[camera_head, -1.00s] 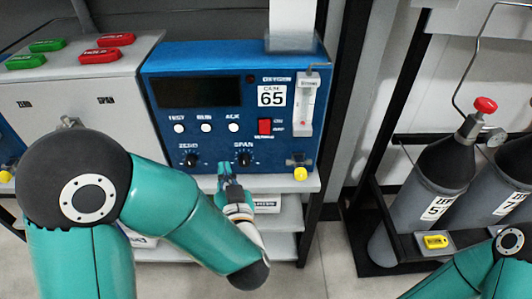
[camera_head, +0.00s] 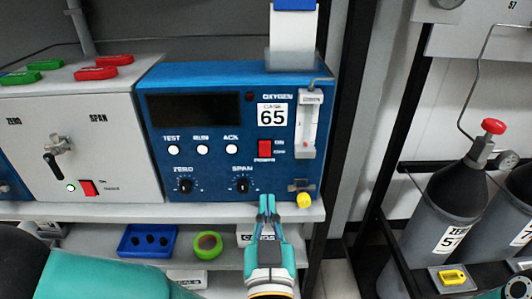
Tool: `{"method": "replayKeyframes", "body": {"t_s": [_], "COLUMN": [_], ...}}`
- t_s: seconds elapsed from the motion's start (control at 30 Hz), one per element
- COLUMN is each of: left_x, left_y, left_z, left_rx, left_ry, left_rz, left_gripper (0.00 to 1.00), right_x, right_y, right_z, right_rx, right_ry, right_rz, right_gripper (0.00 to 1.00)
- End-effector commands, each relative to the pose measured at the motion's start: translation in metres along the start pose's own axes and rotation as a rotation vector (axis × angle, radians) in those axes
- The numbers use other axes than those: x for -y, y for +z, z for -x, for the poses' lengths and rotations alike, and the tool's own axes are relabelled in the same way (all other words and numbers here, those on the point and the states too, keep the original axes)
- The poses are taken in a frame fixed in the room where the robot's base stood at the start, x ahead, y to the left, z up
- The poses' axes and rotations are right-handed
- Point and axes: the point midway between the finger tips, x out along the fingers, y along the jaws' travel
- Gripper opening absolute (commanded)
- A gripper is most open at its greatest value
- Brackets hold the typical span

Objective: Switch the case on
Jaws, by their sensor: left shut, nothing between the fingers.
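The blue case (camera_head: 200,100) labelled "CASE 65" stands on the shelf in the middle of the view. Its display (camera_head: 194,110) is dark. A red power switch (camera_head: 265,149) with on/off lettering sits at the right of its front panel, under the case label. My left gripper (camera_head: 267,199) is shut and empty. It is just below the case's front edge, under the switch and a little right of the SPAN knob (camera_head: 242,185). My right gripper is not visible; only part of my right arm shows at the lower right edge.
A grey unit (camera_head: 115,125) with a black lever and its own red switch (camera_head: 87,188) stands left of the case. A yellow knob (camera_head: 304,200) protrudes at the case's lower right. The lower shelf holds a blue tray (camera_head: 129,250) and green tape (camera_head: 207,244). Gas cylinders (camera_head: 445,205) stand right.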

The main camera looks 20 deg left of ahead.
Motion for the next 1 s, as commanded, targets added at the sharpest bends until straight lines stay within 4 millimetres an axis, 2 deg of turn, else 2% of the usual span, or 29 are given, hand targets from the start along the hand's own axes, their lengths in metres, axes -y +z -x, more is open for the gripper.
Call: {"method": "replayKeyframes", "body": {"t_s": [0.37, 0.57, 0.8, 1.0], "left_x": [0.001, 0.001, 0.002, 0.001], "left_y": [-0.007, -0.006, -0.001, -0.001], "left_z": [-0.025, -0.050, -0.100, -0.128], "left_rx": [0.005, 0.005, 0.001, 0.001], "left_ry": [-0.002, -0.003, -0.006, -0.002], "left_rz": [-0.007, -0.004, 0.001, 0.001], "left_gripper": [0.00, 0.00, 0.00, 0.00], "right_x": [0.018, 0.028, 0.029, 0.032], "right_y": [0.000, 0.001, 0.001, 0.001], "right_z": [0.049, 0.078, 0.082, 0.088], "right_rx": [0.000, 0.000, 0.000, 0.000], "right_ry": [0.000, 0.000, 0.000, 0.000], "right_rz": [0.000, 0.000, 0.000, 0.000], "right_gripper": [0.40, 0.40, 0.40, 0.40]}}
